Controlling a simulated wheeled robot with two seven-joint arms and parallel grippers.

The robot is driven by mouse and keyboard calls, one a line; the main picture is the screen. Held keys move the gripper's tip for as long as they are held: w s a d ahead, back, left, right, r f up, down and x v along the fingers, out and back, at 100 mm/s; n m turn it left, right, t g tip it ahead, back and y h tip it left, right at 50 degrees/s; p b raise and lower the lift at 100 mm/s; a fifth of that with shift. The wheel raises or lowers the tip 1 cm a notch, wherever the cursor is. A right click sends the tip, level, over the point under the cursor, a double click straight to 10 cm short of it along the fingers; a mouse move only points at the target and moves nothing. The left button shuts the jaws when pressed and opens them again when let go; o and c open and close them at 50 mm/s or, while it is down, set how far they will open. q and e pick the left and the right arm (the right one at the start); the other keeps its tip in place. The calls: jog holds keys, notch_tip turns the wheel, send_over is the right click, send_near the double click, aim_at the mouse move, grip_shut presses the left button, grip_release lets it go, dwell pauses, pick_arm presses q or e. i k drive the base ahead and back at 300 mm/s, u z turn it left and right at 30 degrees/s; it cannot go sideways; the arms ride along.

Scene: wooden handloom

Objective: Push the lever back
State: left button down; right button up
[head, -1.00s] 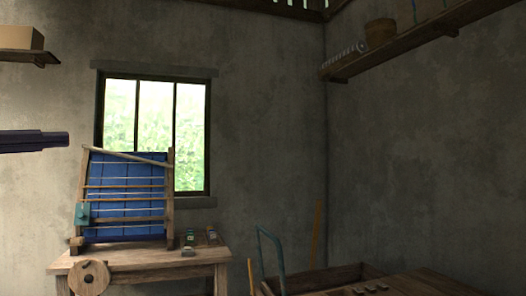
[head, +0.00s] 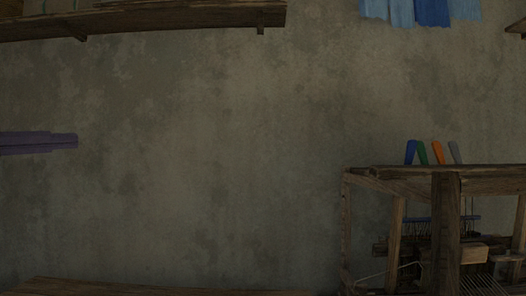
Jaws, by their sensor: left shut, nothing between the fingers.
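The wooden handloom (head: 390,187) stands at the lower right, cut off by the right and bottom edges. Several upright coloured pieces show above its top beam: a blue one (head: 410,152), a green one (head: 422,153), an orange one (head: 438,153) and a grey one (head: 455,152). My right gripper is out of view.
A wooden shelf (head: 180,20) runs along the wall at the top left. Blue cloths (head: 432,12) hang at the top right. A wooden surface (head: 150,288) shows along the bottom left.

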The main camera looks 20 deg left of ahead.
aim_at(412, 145)
jog(key=z, duration=1.1)
jog(key=i, duration=1.65)
